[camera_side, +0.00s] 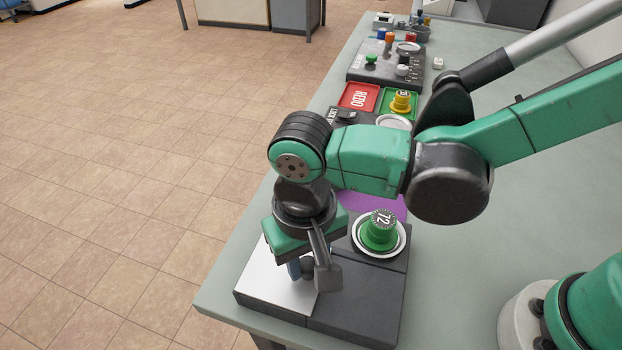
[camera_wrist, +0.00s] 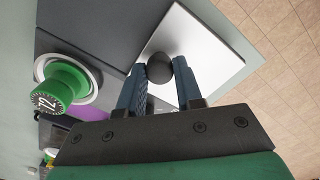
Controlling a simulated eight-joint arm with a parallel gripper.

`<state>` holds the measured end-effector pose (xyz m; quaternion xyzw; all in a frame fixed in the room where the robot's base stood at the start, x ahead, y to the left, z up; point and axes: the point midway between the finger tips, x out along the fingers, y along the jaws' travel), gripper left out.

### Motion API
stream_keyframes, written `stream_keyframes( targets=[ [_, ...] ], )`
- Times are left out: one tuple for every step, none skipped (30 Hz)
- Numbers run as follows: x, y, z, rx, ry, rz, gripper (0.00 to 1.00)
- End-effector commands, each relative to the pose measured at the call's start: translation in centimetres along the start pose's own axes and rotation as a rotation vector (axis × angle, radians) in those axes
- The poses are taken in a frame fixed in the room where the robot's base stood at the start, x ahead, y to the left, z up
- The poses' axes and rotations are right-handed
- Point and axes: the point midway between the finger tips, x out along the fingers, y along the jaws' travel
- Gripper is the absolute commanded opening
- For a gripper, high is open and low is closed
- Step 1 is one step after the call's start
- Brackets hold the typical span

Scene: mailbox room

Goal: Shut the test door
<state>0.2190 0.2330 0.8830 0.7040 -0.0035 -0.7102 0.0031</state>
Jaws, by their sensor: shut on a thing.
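The test door appears to be the flat silver-white panel (camera_side: 262,279) at the near end of the dark grey unit (camera_side: 355,310). In the wrist view the panel (camera_wrist: 207,50) carries a dark round knob (camera_wrist: 159,66). My gripper (camera_side: 308,272) is over the panel with its fingers pointing down. In the wrist view my gripper (camera_wrist: 160,70) has its two blue fingers on either side of the knob, shut on it. In the side view the knob is mostly hidden by my gripper. I cannot tell how far the door stands open.
A green button (camera_side: 379,230) marked 72 stands in a white ring beside my gripper. Further back are a purple patch (camera_side: 385,203), a red REDO tile (camera_side: 359,97), a yellow knob (camera_side: 401,102) and a control box (camera_side: 384,66). The table edge and tiled floor lie left.

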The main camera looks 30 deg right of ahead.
Motion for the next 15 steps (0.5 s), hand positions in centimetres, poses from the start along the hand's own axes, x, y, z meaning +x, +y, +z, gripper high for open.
stream_keyframes(
  targets=[
    [0.00,-0.33,-0.27,-0.001,0.012,-0.014,0.00],
    [0.00,-0.33,-0.27,-0.001,0.012,-0.014,0.00],
    [0.00,-0.35,-0.28,-0.001,0.013,-0.015,0.42],
    [0.00,-0.34,-0.27,-0.001,0.012,-0.014,0.50],
    [0.00,-0.33,-0.26,-0.001,0.012,-0.014,0.59],
    [0.00,-0.31,-0.25,-0.001,0.012,-0.013,0.63],
    [0.00,-0.30,-0.24,-0.001,0.012,-0.013,0.63],
    [0.00,-0.29,-0.23,-0.001,0.011,-0.012,0.63],
    [0.00,-0.27,-0.22,-0.001,0.011,-0.012,0.63],
    [0.00,-0.26,-0.21,-0.001,0.011,-0.012,0.63],
    [0.00,-0.25,-0.20,-0.001,0.010,-0.011,0.63],
    [0.00,-0.24,-0.20,-0.001,0.010,-0.011,0.63],
    [0.00,-0.24,-0.19,-0.001,0.010,-0.011,0.63],
    [-0.03,-0.23,-0.19,-0.001,0.010,-0.011,0.63],
    [-0.14,-0.23,-0.19,-0.001,0.010,-0.011,0.63]
  ],
)
